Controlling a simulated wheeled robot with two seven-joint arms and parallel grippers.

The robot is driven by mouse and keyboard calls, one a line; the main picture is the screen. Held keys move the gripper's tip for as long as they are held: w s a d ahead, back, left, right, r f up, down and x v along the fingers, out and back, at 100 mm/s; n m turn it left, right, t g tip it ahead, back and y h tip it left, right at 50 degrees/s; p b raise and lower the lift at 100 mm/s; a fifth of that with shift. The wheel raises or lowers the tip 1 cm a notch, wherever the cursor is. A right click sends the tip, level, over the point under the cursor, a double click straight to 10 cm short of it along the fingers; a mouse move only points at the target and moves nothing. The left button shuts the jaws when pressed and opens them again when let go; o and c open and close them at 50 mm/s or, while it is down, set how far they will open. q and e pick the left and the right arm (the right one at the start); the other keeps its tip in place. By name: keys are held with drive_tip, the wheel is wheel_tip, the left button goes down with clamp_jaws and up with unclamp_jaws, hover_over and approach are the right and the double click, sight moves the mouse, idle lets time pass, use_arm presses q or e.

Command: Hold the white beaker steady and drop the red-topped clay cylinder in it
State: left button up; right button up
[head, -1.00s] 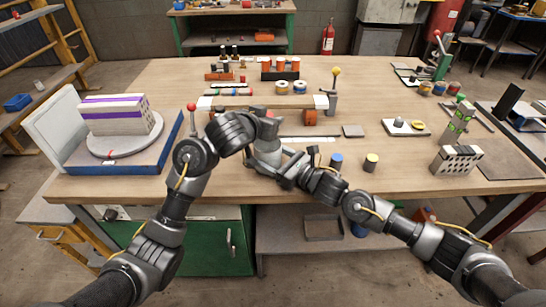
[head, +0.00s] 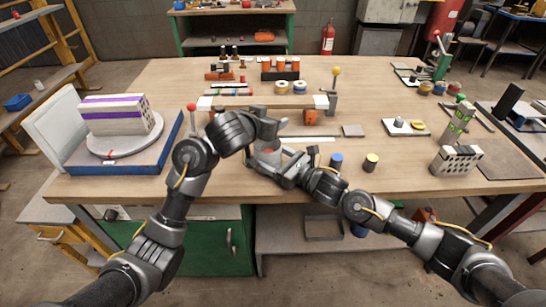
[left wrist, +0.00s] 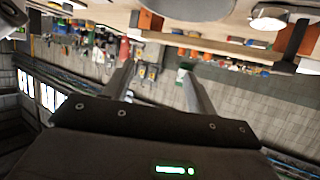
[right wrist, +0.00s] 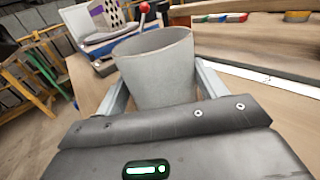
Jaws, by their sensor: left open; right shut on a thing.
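The white beaker (right wrist: 158,70) stands upright between the fingers of my right gripper (head: 274,166), which is shut on it. In the head view the beaker is partly hidden by both grippers. My left gripper (head: 268,128) is open just above and behind the beaker. Its fingers (left wrist: 157,72) are apart with nothing between them. No red-topped clay cylinder shows clearly; a small reddish patch (head: 267,151) shows at the beaker, but I cannot tell what it is. The beaker's bottom inside is hidden.
A blue-topped cylinder (head: 336,161) and a yellow-topped cylinder (head: 371,162) stand right of my right gripper. A wooden beam on supports (head: 290,101) lies behind the grippers. A turntable with a hollow brick (head: 115,120) is at left. Another hollow brick (head: 457,161) is at right.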

use_arm(q)
wheel_tip(320, 180, up, 6)
idle(0.6)
use_arm(e)
drive_tip(key=o, duration=1.3)
drive_tip(key=shift+c, duration=0.2)
drive_tip(key=v, duration=1.2)
use_arm(q)
drive_tip(key=shift+d, duration=0.1)
use_arm(e)
drive_tip(key=shift+f, duration=0.1)
